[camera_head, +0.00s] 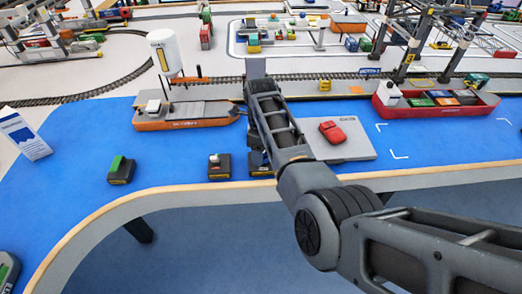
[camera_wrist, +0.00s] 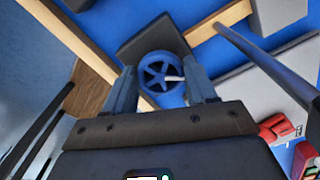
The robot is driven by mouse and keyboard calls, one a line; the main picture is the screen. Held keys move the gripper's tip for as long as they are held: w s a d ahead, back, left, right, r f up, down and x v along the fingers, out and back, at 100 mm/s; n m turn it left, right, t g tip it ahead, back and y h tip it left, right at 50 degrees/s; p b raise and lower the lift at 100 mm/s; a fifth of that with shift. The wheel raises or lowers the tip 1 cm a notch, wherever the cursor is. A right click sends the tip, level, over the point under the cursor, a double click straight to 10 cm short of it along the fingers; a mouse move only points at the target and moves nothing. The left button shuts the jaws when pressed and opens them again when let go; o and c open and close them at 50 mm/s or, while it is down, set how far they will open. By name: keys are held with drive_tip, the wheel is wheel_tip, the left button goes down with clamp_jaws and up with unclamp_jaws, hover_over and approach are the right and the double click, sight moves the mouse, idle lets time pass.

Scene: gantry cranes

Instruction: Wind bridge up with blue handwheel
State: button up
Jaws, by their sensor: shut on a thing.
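The blue handwheel (camera_wrist: 160,72) has spokes and a pale crank knob, and sits in front of a dark box in the wrist view. My gripper (camera_wrist: 161,82) is shut on the handwheel, with one finger on each side of its rim. In the head view the dark box (camera_head: 258,164) stands at the table's front edge, mostly hidden by my arm, and the wheel itself cannot be made out. I cannot tell for certain which part is the bridge.
Another dark control box (camera_head: 219,166) stands just left, and one with a green top (camera_head: 121,170) farther left. An orange-hulled ship (camera_head: 187,119) and a red ship (camera_head: 437,104) lie behind. The blue table's wooden edge (camera_head: 190,186) runs along the front.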

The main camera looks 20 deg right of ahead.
drive_tip(key=shift+d+r+m, duration=0.1)
drive_tip(key=shift+m, duration=0.5)
drive_tip(key=o, duration=1.1)
drive_tip(key=shift+c, duration=0.2)
drive_tip(key=shift+r+b, duration=0.35)
drive_tip(key=shift+r, duration=3.5)
